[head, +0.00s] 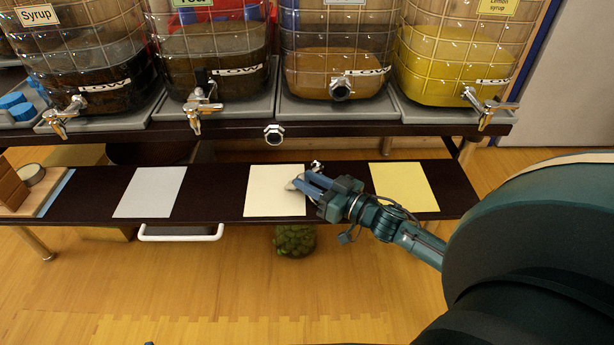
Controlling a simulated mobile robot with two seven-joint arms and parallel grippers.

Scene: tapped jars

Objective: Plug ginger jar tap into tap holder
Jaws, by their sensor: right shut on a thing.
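The jar with amber liquid (335,70), third from left, has a round chrome fitting with a dark centre (341,88) low on its front and no lever tap there. Its top label is cut off. A similar chrome ring with a dark centre (274,133) shows at the upper shelf's front edge, to the lower left of that jar. My right gripper (303,185) is over the lower shelf, by the right edge of the cream sheet, below both fittings. It is shut on the tap, of which only small chrome bits (317,166) show. My left gripper is out of view.
Syrup (85,85), dark (210,70) and yellow lemon (455,65) jars carry lever taps that jut forward. The lower shelf (220,200) bears a grey sheet (150,192), a cream sheet (265,190) and a yellow sheet (405,187). A green-filled jar (295,241) stands below.

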